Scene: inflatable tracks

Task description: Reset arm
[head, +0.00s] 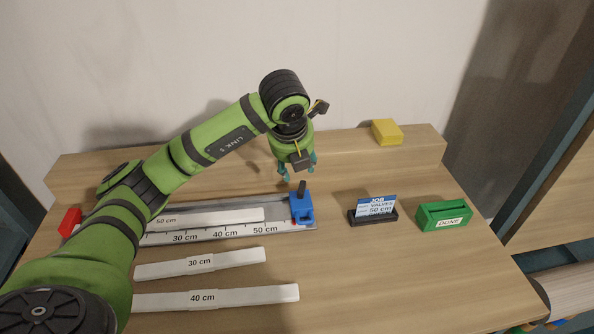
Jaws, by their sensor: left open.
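My left arm reaches in from the left. Its left gripper (297,174) is open and empty, pointing down above the blue stop block (302,209) and apart from it. The blue block has a dark upright handle and sits at the right part of a grey measuring rail (225,232) with printed cm marks. A white strip marked 50 cm (210,217) lies along the rail, its right end short of the block. My right gripper is not in view.
White strips marked 30 cm (200,264) and 40 cm (215,298) lie in front of the rail. A red block (69,222) is at the rail's left end. A job card (376,206), a green DONE box (443,215) and a yellow block (386,132) stand right. The front right tabletop is clear.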

